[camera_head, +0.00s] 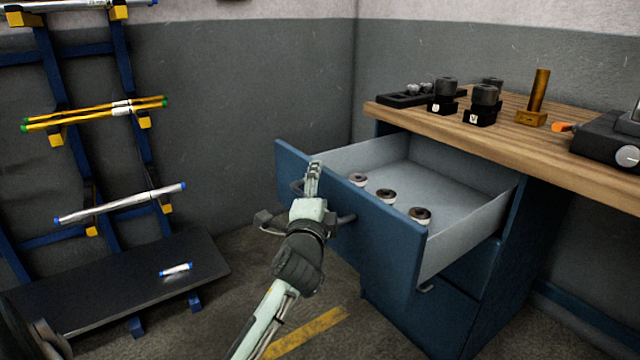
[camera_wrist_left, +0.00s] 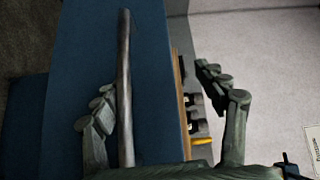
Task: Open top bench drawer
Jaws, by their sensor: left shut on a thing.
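The top bench drawer (camera_head: 345,230) has a blue front and a grey inside, and it stands well out from the bench. Its bar handle (camera_head: 346,219) is partly hidden by my left gripper (camera_head: 312,182). In the left wrist view the handle (camera_wrist_left: 124,75) runs between the fingers of my left gripper (camera_wrist_left: 158,95), close to the left finger. My left gripper is shut on the handle. Several small dark-topped round parts, such as the nearest one (camera_head: 420,215), stand in the drawer along its front. My right gripper is not in view.
The wooden bench top (camera_head: 530,140) carries black tool holders (camera_head: 484,104), a brass-coloured post (camera_head: 539,95) and a dark machine (camera_head: 610,140). A lower drawer (camera_head: 430,310) is below. A blue rack (camera_head: 110,200) with bars stands left. Floor between rack and bench is free.

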